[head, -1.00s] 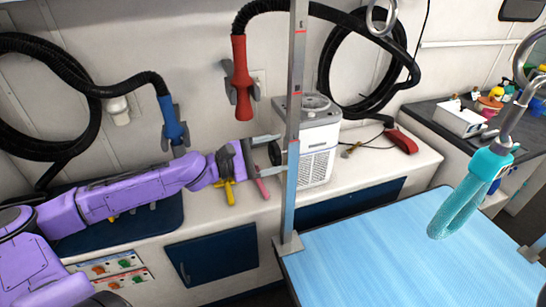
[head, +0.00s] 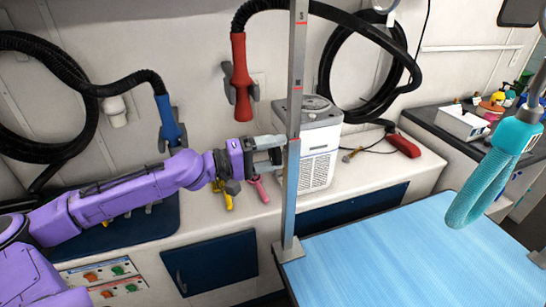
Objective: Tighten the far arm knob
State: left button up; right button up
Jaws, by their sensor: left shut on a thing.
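The grooming arm's upright grey post (head: 294,120) stands at the edge of the blue-topped table (head: 410,245). A small dark knob (head: 275,157) is on the post's left side, mostly hidden by my fingers. My left gripper (head: 268,152) reaches in from the left and is shut on the knob, close beside the post. My right gripper is not in view.
A white boxy appliance (head: 320,150) stands on the counter just behind the post. A red dryer nozzle (head: 241,80) hangs on the wall above my gripper. A teal loop (head: 490,175) hangs over the table at right. Yellow and pink tools (head: 259,188) lie below my wrist.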

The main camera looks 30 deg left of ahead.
pick_arm(q)
jog(key=m+b, duration=0.2)
jog(key=m, duration=0.5)
jog(key=shift+f+b, duration=0.2)
jog(key=shift+b, duration=0.15)
dwell(0.4)
jog(key=o, duration=1)
jog(key=shift+r, duration=0.1)
jog(key=shift+s, duration=0.1)
jog(key=shift+s+a+r+p, duration=0.15)
jog(key=shift+s+a+p, duration=0.05)
jog(key=shift+a+p, duration=0.1)
jog(key=p+v, duration=0.1)
jog(key=v, duration=0.2)
send_near(271, 153)
jog(key=shift+f+b, duration=0.25)
jog(key=shift+b, duration=0.05)
